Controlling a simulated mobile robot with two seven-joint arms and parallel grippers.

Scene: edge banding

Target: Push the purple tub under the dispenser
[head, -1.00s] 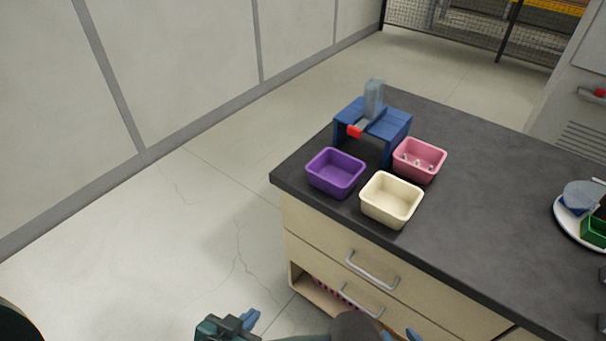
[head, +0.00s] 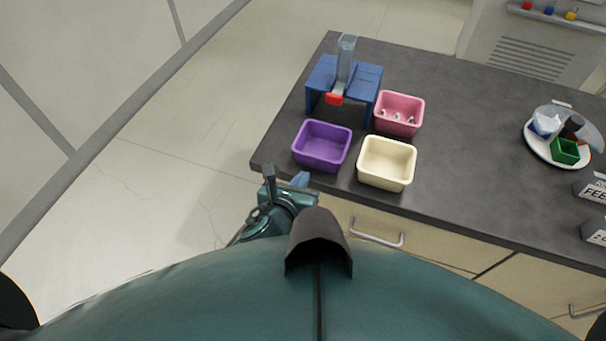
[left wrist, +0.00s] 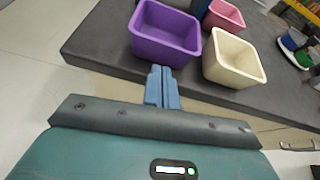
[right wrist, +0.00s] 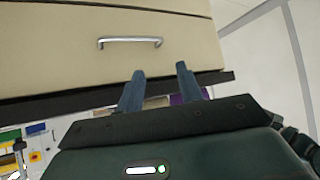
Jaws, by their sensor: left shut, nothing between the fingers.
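The purple tub (head: 321,146) stands upright and looks empty near the counter's front left corner. It also shows in the left wrist view (left wrist: 165,35). The blue dispenser stand (head: 345,76) is behind it, with a grey upright chute and a red tip (head: 334,98). The tub is in front of the stand, not beneath it. My left gripper (head: 300,180) is shut and empty, just in front of the tub near the counter edge; its fingers (left wrist: 162,72) point at the tub's front wall. My right gripper (right wrist: 160,72) is open and empty, with a drawer front beyond it.
A cream tub (head: 386,163) stands close right of the purple one. A pink tub (head: 398,113) with small pale pieces is behind it. A white plate (head: 541,151) with a green box lies far right. A drawer handle (head: 362,235) sticks out below the counter.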

